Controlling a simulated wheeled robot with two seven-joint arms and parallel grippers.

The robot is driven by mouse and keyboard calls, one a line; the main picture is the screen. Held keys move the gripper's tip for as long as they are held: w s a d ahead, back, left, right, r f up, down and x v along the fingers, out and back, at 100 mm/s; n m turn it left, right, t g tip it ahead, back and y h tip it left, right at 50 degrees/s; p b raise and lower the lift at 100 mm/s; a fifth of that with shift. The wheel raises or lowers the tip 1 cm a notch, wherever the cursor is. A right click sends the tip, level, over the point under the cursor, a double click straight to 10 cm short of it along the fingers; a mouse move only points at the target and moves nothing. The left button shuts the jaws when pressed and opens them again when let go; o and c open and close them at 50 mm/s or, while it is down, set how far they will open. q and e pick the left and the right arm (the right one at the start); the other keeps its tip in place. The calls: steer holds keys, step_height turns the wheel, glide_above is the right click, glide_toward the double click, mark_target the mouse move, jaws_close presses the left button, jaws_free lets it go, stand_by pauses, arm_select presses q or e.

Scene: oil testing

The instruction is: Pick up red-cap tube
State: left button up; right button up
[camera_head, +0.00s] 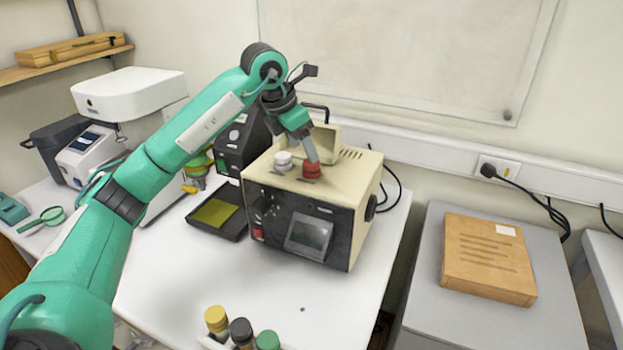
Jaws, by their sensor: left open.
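The red-cap tube (311,170) sits upright in the top of a beige and black testing machine (280,200), with only its red cap showing. My right gripper is not in the view.
Yellow, black and green capped tubes (241,333) stand in a rack at the front table edge. A black tray with a yellow pad (214,213) lies left of the machine. A cardboard box (488,258) lies on the grey cabinet at right.

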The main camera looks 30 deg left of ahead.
arm_select(q)
steer(key=shift+p+x, duration=0.45)
steer(key=shift+x, duration=0.4)
steer(key=x, duration=0.1)
steer(key=p+x, duration=0.1)
steer(key=x, duration=0.1)
steer(key=shift+d, duration=0.3)
steer(key=shift+w+f, duration=0.2)
steer(key=shift+f, duration=0.25)
steer(key=c, duration=1.4)
steer(key=shift+o, duration=0.2)
